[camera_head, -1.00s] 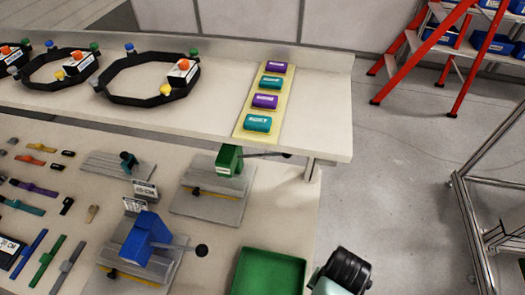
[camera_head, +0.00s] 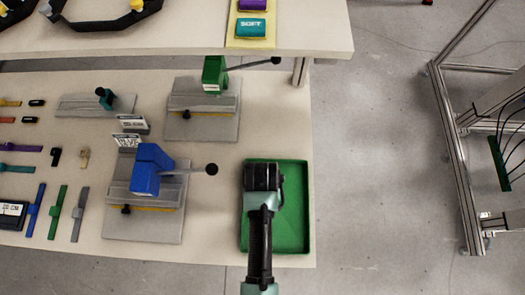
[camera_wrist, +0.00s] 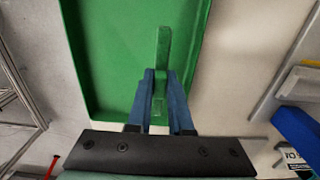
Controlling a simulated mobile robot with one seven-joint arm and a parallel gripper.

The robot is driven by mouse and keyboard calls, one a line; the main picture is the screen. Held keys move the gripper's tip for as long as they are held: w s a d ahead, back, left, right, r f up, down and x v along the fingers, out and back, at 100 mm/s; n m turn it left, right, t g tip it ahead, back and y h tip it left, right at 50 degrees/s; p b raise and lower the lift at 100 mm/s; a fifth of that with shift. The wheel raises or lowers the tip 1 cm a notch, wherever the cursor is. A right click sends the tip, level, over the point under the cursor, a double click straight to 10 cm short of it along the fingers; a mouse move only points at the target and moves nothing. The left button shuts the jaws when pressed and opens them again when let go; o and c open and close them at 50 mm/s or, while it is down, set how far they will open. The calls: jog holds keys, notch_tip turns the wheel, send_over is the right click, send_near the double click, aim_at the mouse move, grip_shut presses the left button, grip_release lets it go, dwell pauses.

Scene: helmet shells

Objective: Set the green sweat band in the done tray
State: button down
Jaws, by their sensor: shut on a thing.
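The green sweat band (camera_wrist: 163,48) is a narrow green strip between the blue fingers of my gripper (camera_wrist: 160,84) in the wrist view. My gripper is shut on it, and the band sticks out past the fingertips. The green done tray (camera_wrist: 104,62) lies behind the band, its floor bare where it shows. In the head view the same tray (camera_head: 303,222) is at the right end of the near table. My dark wrist is over the tray there and hides the fingers and band. I cannot tell how high the band is above the floor.
Strips and small parts lie at the left. The table's right edge is close to the tray.

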jog(key=shift+f, duration=1.95)
jog(key=shift+f, duration=0.15)
jog(key=c, duration=0.8)
grip_release()
notch_tip(320, 180, up, 12)
jog(key=shift+r, duration=0.2)
